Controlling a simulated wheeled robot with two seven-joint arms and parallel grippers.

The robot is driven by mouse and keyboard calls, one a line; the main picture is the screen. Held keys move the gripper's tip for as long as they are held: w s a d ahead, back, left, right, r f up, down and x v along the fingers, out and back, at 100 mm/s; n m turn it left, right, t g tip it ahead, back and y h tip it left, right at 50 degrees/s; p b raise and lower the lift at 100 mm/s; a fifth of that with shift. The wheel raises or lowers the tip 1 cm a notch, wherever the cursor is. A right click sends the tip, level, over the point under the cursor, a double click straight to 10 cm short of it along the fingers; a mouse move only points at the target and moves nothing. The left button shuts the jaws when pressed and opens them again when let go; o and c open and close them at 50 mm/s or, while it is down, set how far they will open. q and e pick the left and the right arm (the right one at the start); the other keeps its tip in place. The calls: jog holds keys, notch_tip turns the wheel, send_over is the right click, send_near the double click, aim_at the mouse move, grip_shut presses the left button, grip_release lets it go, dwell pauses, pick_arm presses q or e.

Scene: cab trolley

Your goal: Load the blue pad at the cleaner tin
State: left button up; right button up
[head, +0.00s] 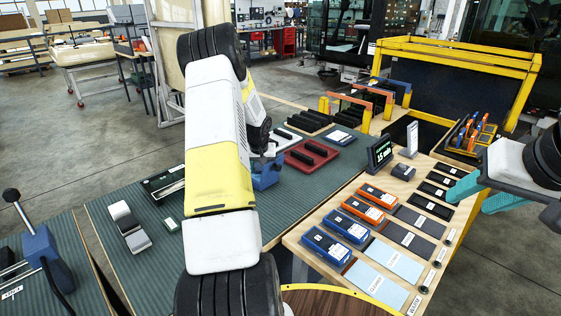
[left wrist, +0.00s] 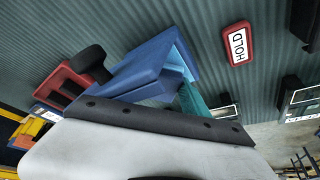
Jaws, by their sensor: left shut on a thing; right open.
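My left gripper (left wrist: 192,100) shows a teal finger against a blue block in the left wrist view. I take this block to be the blue pad (left wrist: 130,78); it has a lighter blue face on one side. In the head view my left arm hides the gripper, and part of the blue pad (head: 266,180) shows beside the arm, over the green ribbed bench. I cannot tell whether the pad touches anything below. I cannot pick out the cleaner tin with certainty. My right gripper (head: 482,195), with teal fingers, is open and empty at the right, beside the wooden table.
A red tray (head: 327,147) with black bars lies behind the pad. A red-framed HOLD sign (left wrist: 239,43) lies on the bench. The wooden table (head: 335,195) bears blue and orange boxes, labelled sheets and a display (head: 379,153). A yellow-framed trolley (head: 460,54) stands behind.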

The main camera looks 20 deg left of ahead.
pick_arm(q)
jog(key=shift+r, duration=3.45)
